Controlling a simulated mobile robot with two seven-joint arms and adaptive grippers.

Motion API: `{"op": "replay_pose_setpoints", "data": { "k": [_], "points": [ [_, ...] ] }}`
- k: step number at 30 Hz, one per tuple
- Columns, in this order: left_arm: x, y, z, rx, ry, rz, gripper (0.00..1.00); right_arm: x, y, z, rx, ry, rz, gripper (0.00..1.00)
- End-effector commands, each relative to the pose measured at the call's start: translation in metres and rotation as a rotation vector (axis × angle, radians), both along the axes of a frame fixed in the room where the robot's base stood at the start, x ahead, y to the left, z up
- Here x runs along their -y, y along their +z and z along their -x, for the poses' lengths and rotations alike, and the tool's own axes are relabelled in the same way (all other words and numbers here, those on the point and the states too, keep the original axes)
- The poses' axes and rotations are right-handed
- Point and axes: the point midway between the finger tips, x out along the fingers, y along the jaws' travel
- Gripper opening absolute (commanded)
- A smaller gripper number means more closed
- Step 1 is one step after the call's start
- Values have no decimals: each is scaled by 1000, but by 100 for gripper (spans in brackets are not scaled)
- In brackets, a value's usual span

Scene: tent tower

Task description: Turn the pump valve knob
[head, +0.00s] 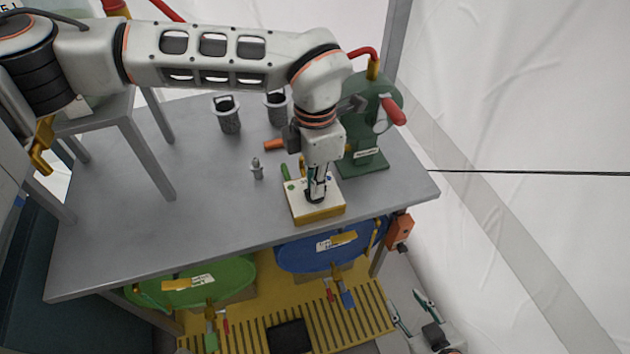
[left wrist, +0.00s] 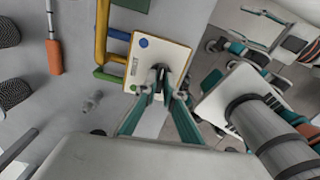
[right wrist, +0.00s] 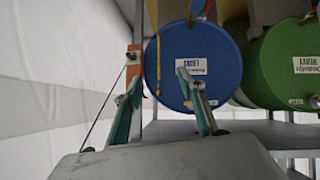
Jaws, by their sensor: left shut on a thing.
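The pump valve box (head: 330,208) has a white top and a yellow base. It sits on the grey table near its front right edge. Its dark knob (head: 312,197) is on the top face, mostly hidden by the fingers. My left gripper (head: 316,192) points down and is shut on the knob. In the left wrist view the box (left wrist: 170,52) shows a blue dot, a green dot and a small label, with the fingertips (left wrist: 160,82) closed around the knob. My right gripper (head: 415,312) is open and empty, low beside the table; its fingers (right wrist: 158,82) also show spread in the right wrist view.
A green stand with a red handle (head: 365,120) is close behind the box. Blue (head: 330,252) and green (head: 215,282) drums are below the tabletop.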

Motion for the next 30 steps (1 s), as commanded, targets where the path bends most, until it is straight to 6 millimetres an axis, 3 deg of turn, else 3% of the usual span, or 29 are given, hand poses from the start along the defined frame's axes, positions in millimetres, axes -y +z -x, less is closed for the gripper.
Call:
{"op": "replay_pose_setpoints", "data": {
  "k": [18, 30],
  "points": [
    [1, 3, -1, 4, -554, 0, 0, -2, 18, -2, 11, 0, -17, 40],
    [1, 2, 0, 2, -749, 1, 0, -4, 18, 1, 4, 1, -22, 40]
  ]
}}
